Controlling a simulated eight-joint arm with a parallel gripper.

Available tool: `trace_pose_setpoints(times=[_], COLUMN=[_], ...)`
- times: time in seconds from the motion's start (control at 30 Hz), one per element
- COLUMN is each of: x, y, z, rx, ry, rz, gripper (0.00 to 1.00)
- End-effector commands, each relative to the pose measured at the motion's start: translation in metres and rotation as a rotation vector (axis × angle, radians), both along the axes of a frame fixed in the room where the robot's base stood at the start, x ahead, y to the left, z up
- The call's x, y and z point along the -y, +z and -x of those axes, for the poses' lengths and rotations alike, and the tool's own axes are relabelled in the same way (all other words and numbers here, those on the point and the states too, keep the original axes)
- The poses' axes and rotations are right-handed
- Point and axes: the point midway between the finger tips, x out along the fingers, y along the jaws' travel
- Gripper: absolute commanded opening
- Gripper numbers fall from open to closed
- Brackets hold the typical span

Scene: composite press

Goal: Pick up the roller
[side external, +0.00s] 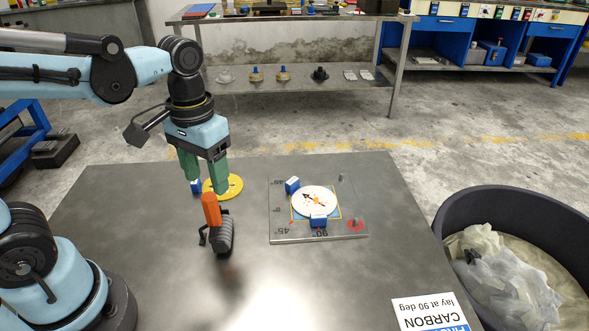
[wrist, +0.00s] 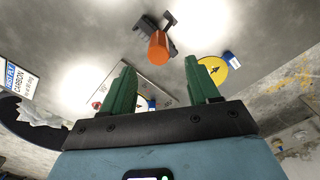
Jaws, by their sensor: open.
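The roller (side external: 224,236) has a dark grey head and an orange handle (side external: 211,209). It stands on the grey metal table, handle end up. In the wrist view, the orange handle (wrist: 158,49) shows just beyond my fingertips, roughly centred between them, with the dark roller head (wrist: 152,24) behind it. My gripper (side external: 206,185) has two green fingers pointing down, just above the handle. The fingers are spread apart with nothing between them; they also show in the wrist view (wrist: 160,66). Whether the fingertips reach the handle's top is hard to tell.
A yellow disc (side external: 234,189) and a blue block (side external: 196,187) lie behind the roller. Right of it is a marked plate (side external: 280,225) with a white arrow disc (side external: 313,197) and blue blocks. A carbon label (side external: 430,313) lies front right. A dark bin (side external: 450,215) stands right.

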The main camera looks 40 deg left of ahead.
Motion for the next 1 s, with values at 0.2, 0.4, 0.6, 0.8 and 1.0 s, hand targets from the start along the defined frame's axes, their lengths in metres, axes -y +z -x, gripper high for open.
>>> trace_pose_setpoints(times=[0.2, 0.4, 0.6, 0.8, 1.0], x=[0.0, 0.0, 0.001, 0.002, 0.001], y=[-0.023, -0.03, -0.047, -0.068, -0.079], z=[0.0, 0.0, 0.001, 0.001, 0.002], rx=[0.001, 0.001, 0.001, 0.002, 0.003], ry=[0.0, -0.001, -0.001, 0.0, 0.0], rz=[0.0, 0.0, 0.0, 0.0, 0.0], gripper=[0.6, 0.6, 0.6, 0.6, 0.6])
